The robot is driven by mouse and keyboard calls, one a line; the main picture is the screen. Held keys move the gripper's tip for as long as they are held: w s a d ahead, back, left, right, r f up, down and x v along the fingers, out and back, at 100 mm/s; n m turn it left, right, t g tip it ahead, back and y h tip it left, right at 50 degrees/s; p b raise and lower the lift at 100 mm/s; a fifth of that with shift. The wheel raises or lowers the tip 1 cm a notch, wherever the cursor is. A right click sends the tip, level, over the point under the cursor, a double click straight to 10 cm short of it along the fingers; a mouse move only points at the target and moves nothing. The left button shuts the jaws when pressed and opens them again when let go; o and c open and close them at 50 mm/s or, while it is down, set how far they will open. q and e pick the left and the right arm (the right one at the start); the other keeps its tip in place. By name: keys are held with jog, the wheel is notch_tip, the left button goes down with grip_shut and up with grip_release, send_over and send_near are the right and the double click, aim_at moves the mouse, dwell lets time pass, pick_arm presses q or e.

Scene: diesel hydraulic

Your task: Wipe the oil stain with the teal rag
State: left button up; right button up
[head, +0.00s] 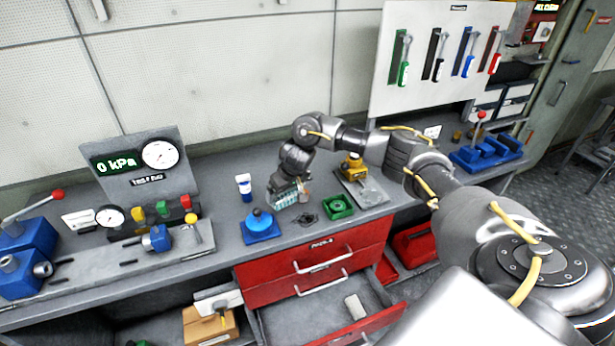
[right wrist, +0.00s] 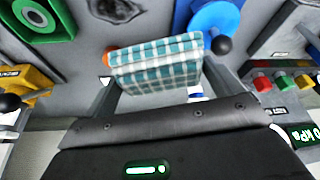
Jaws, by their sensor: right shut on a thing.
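The teal checked rag (head: 286,200) is gripped in my right gripper (head: 289,192), just above the workbench. In the right wrist view the folded rag (right wrist: 157,65) spans the space between the two fingers. The dark oil stain (head: 308,217) lies on the grey bench top, right of the rag and apart from it in the head view. The stain also shows at the top of the right wrist view (right wrist: 118,8). My left gripper is not in view.
A blue fixture (head: 260,230) stands left of the stain, and a green square part (head: 339,207) stands close on its right. A white-and-blue bottle (head: 244,187) and a yellow device on a plate (head: 354,168) are nearby. An open red drawer (head: 352,330) juts out below.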

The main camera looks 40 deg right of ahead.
pick_arm(q)
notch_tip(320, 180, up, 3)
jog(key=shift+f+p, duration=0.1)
jog(key=shift+p, duration=0.7)
pick_arm(e)
jog(key=s+d+f+m+h, duration=0.1)
jog(key=d+f+m, duration=0.2)
jog(key=d, duration=0.4)
jog(key=shift+s+d, duration=0.2)
jog(key=shift+s, duration=0.05)
jog(key=shift+f, duration=0.15)
